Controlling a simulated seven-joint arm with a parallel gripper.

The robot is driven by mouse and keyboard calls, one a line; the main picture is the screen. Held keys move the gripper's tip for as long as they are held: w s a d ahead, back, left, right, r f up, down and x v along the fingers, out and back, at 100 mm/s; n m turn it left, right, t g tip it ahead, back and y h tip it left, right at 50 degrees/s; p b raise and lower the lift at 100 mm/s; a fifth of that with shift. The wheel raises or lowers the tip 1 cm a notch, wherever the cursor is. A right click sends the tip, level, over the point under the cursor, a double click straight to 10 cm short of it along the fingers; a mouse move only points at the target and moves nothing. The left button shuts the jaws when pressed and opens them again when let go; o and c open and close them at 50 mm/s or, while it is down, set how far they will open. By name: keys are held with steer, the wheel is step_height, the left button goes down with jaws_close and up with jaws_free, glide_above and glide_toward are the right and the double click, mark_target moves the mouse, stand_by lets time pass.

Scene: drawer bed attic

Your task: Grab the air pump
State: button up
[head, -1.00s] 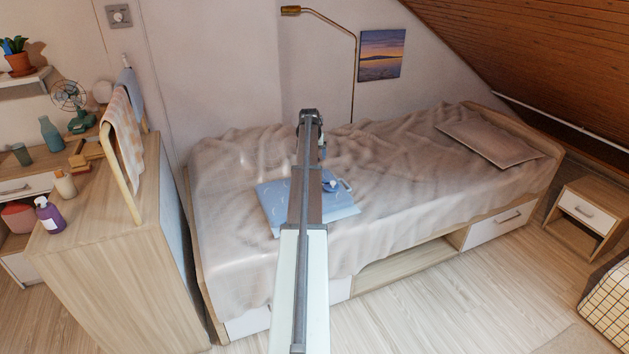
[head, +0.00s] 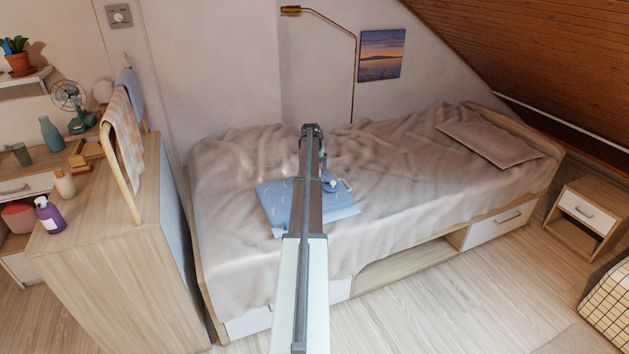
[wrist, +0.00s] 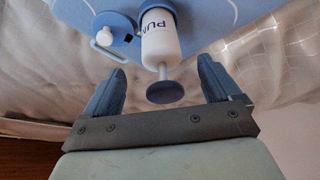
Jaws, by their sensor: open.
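The air pump (wrist: 161,42) shows in the wrist view as a white cylinder with dark lettering, a thin rod and a round blue handle knob. The knob points toward my gripper (wrist: 161,66). My gripper is open, with one dark finger on each side of the knob and rod, and a gap on both sides. The pump lies on a blue patterned flat item (head: 279,205) on the bed. In the head view my arm hides the pump and most of my gripper.
The bed (head: 400,225) has a rumpled beige cover and a pillow (head: 490,143). A wooden dresser (head: 110,265) with bottles and a towel rack stands at the left.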

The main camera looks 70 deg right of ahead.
steer(key=x, duration=0.4)
steer(key=shift+w+d, duration=0.15)
steer(key=shift+d, duration=0.25)
steer(key=shift+d+f, duration=0.1)
steer(key=shift+f, duration=0.35)
steer(key=c, duration=1.6)
steer(key=shift+o, duration=0.2)
steer(key=shift+r, duration=0.1)
